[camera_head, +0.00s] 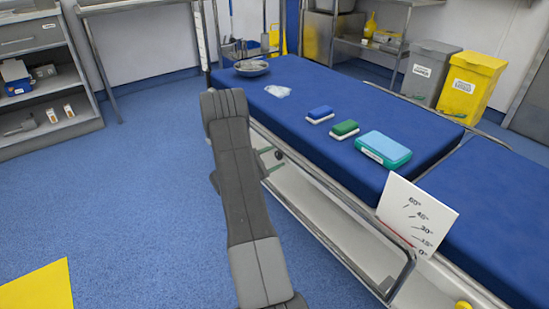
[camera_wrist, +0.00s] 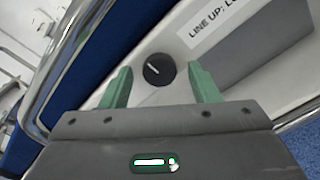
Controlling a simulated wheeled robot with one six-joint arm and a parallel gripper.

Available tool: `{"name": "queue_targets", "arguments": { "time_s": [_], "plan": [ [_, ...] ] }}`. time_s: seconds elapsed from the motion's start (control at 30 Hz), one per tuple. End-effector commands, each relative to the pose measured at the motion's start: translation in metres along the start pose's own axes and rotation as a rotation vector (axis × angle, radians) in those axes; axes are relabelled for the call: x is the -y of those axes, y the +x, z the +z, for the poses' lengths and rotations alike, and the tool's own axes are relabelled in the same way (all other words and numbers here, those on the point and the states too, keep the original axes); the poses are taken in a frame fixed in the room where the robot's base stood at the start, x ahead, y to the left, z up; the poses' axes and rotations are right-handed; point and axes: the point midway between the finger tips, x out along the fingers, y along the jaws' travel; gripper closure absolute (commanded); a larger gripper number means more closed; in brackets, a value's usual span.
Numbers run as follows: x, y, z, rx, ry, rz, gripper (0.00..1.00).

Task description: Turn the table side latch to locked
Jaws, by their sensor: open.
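The side latch (camera_wrist: 159,70) is a round black knob with a short white line, on a pale panel at the table's side. In the wrist view its line slants toward the upper left. A white label (camera_wrist: 222,25) beside it reads "LINE UP: LO", with the rest cut off. My gripper (camera_wrist: 158,78) is open, with one green finger on each side of the knob and gaps between.
The blue-topped operating table (camera_head: 300,75) carries a bowl (camera_head: 251,67), blue and green sponges (camera_head: 345,128) and a teal box (camera_head: 384,148). An angle card (camera_head: 417,213) and a metal side rail (camera_head: 335,195) are along its near side. Blue floor at left is open.

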Motion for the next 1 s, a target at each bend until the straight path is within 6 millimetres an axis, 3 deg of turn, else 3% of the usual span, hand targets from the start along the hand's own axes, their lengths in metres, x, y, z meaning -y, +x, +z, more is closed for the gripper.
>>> {"name": "queue_targets", "arguments": {
  "time_s": [0.4,0.6,0.8,1.0],
  "plan": [
    [-0.002,-0.087,0.001,-0.003,-0.004,0.004,0.45],
    [-0.001,-0.118,0.001,-0.003,-0.002,0.002,0.45],
    [0.0,-0.132,0.0,0.0,-0.002,0.001,0.45],
    [0.001,-0.133,0.0,0.0,-0.002,0.0,0.45]
  ]
}}
